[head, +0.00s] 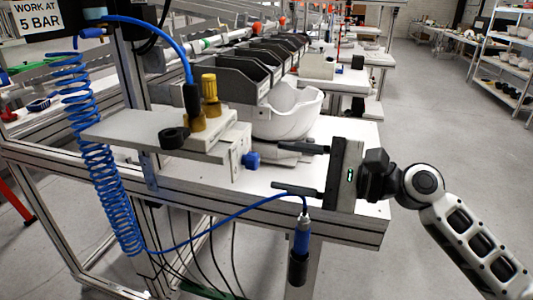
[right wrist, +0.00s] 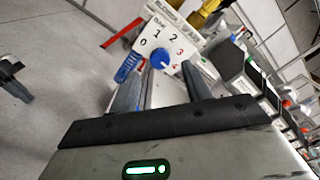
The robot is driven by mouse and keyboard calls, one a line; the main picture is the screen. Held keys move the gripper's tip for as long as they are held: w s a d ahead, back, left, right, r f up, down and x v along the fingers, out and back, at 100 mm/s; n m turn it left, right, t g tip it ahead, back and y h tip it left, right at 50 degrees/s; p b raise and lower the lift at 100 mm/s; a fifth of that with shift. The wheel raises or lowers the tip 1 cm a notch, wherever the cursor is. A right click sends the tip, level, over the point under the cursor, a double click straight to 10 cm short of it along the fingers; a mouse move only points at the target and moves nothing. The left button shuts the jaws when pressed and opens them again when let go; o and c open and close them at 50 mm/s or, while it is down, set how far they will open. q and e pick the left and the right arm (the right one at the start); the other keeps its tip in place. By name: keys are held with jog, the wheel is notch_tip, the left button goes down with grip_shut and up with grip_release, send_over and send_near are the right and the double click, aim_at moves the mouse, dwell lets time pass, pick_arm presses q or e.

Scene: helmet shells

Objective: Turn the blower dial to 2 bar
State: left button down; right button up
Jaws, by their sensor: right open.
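The blower dial is a blue knob (head: 251,160) on the front of a pale box (head: 231,150) at the bench's edge. I cannot make out where the knob points. My right gripper (head: 276,168) is open and empty, its fingers reaching left toward the knob and apart from it. In the right wrist view the knob shows between the fingertips (right wrist: 166,66). My left gripper is not in view.
A sign (head: 38,16) reads "WORK AT 5 BAR". A white helmet shell (head: 288,112) and grey bins (head: 238,75) stand behind the box. A blue hose (head: 225,217) hangs below with an air tool (head: 301,240). A grey plate (head: 125,128) juts left. Floor at right is clear.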

aim_at(258, 163)
jog(key=shift+p+x, duration=0.35)
jog(key=shift+x, duration=1.85)
jog(key=shift+c, duration=0.2)
jog(key=c, duration=0.9)
jog(key=shift+c, duration=0.2)
jog(key=shift+f, duration=0.1)
